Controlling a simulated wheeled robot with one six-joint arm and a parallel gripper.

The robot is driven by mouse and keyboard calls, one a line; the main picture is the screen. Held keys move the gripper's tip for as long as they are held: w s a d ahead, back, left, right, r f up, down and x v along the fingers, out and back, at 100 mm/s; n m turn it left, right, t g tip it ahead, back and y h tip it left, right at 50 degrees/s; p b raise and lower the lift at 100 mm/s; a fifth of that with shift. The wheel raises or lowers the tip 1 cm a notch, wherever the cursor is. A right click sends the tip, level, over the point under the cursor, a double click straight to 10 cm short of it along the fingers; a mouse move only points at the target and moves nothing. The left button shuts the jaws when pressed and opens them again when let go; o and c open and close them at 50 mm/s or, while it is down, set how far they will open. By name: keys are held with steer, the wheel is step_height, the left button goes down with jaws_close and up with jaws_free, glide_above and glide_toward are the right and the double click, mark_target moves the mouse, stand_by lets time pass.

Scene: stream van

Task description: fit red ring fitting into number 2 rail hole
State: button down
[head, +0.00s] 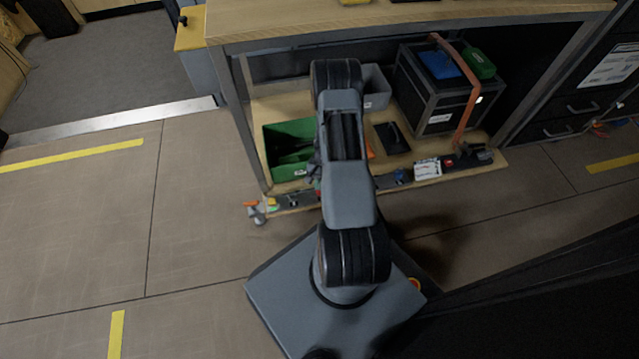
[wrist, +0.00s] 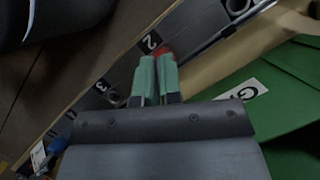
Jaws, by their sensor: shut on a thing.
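In the wrist view my gripper (wrist: 157,72) has its green-tipped fingers close together, shut on the red ring fitting (wrist: 163,50). Only a small red part shows beyond the fingertips. The fitting is at the dark rail (wrist: 190,38), right beside the number 2 label (wrist: 151,41). The number 2 hole is not visible; fingers and fitting cover that spot. I cannot tell whether the fitting is in the hole or above it. In the head view the rail (head: 343,187) runs along the shelf's front edge, and my arm hides the gripper.
The number 3 label (wrist: 101,86) and its hole (wrist: 112,97) lie to the left along the rail. Another hole (wrist: 238,6) is at upper right. A green crate (head: 290,125) stands close behind the rail. A black case (head: 418,105) stands at the shelf's right.

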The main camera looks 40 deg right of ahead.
steer(key=c, duration=1.2)
jaws_free()
steer(key=p+v, duration=0.5)
steer(key=v, duration=0.9)
steer(key=shift+f, duration=0.1)
